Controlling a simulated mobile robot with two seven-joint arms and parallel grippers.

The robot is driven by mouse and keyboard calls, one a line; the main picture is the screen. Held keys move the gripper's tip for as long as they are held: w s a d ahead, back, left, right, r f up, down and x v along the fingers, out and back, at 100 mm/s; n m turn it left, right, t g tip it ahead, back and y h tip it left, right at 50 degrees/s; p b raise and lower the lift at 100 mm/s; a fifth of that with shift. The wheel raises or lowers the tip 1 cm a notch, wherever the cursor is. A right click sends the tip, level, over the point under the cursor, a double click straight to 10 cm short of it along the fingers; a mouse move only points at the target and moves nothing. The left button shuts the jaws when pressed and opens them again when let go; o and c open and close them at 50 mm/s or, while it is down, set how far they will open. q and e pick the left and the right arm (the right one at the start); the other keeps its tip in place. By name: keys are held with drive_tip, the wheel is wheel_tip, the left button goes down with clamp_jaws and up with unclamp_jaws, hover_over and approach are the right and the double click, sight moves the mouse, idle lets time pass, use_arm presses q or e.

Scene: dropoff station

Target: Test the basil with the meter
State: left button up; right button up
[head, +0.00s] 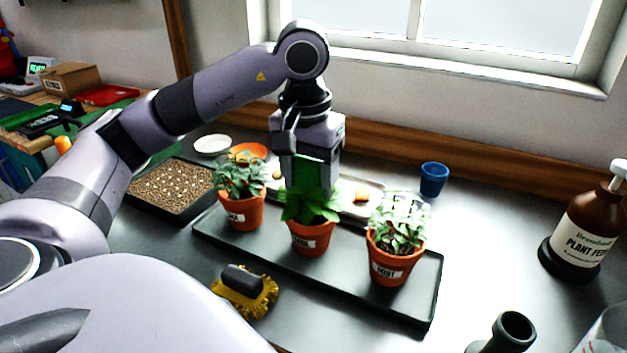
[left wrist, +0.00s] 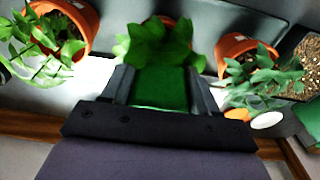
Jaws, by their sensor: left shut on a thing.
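The basil plant (head: 312,205) stands in the middle terracotta pot (head: 310,240), whose label is only partly legible. Its leaves also show in the left wrist view (left wrist: 155,45). My left gripper (head: 312,168) points down over it, shut on a green block-shaped body, which I take as the meter (head: 313,178). The meter also shows between the fingers in the left wrist view (left wrist: 160,90). Its lower end goes in among the basil leaves. Any probe is hidden, so I cannot tell whether it is in the soil. My right gripper is not in view.
A black tray (head: 350,292) holds the three pots. The mint pot (head: 388,265) is on the right, another potted plant (head: 240,190) on the left. A scrubbing brush (head: 243,290) lies in front. A blue cup (head: 433,179) and pump bottle (head: 588,230) stand right, with clear counter between.

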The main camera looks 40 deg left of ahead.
sight(307, 159)
use_arm(q)
drive_tip(key=o, duration=1.2)
drive_tip(key=r, duration=0.2)
drive_tip(key=r+p, duration=0.1)
drive_tip(key=r, duration=0.1)
drive_tip(key=r+p, duration=0.1)
drive_tip(key=r, duration=0.1)
drive_tip(key=shift+s+r, duration=0.25)
drive_tip(key=shift+r+p, duration=0.2)
drive_tip(key=shift+p, duration=0.1)
drive_tip(key=shift+r, duration=0.15)
drive_tip(key=shift+s, duration=0.1)
